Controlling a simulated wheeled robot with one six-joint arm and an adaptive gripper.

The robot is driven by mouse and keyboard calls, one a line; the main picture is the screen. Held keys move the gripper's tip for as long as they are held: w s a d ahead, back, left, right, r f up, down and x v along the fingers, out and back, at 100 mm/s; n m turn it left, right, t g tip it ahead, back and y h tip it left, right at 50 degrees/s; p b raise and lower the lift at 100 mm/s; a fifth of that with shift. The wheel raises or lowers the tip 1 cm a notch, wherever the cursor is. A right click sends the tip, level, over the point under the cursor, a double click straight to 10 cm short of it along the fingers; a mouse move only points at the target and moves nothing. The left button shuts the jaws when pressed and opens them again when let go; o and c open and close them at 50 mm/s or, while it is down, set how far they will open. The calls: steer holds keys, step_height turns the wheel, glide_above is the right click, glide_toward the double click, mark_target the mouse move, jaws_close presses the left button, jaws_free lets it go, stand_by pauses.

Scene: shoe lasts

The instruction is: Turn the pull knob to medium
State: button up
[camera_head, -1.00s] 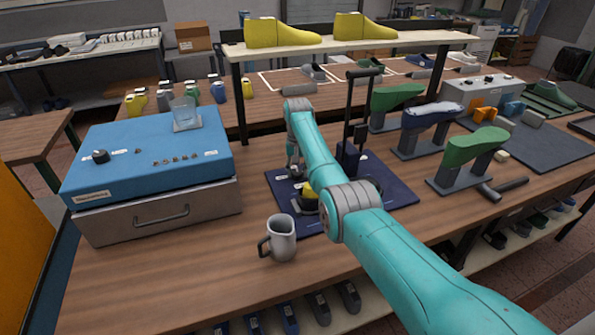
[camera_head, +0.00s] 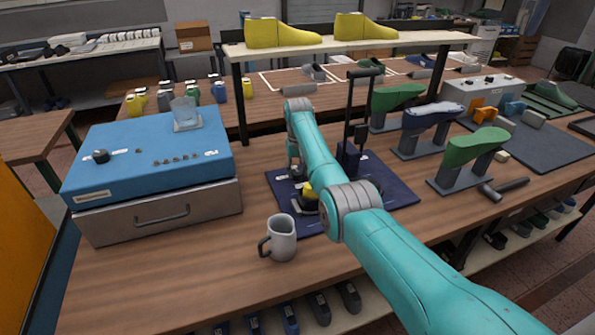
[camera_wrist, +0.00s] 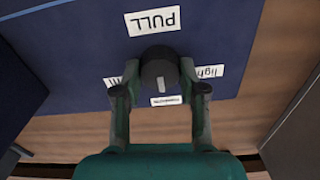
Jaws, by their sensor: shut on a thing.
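The pull knob (camera_wrist: 159,64) is a dark round knob on the dark blue mat (camera_wrist: 85,35), seen from above in the wrist view. A white mark on it points down the picture, towards a small label (camera_wrist: 167,100) too blurred to read surely. A "PULL" label (camera_wrist: 152,21) lies above it and a "light" label (camera_wrist: 207,71) to its right; a left label is partly hidden by a finger. My gripper (camera_wrist: 160,88) has one finger on each side of the knob and is shut on it. In the head view my gripper (camera_head: 296,170) is low over the mat (camera_head: 395,190), its fingers hard to make out.
A black lever press (camera_head: 352,155) stands on the mat just right of my arm. A grey mug (camera_head: 281,238) stands in front of the mat. Green lasts on stands (camera_head: 473,145) are to the right.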

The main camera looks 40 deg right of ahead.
mark_target(297, 171)
steer(key=o, duration=1.1)
steer(key=shift+o, duration=0.2)
step_height(297, 171, up, 12)
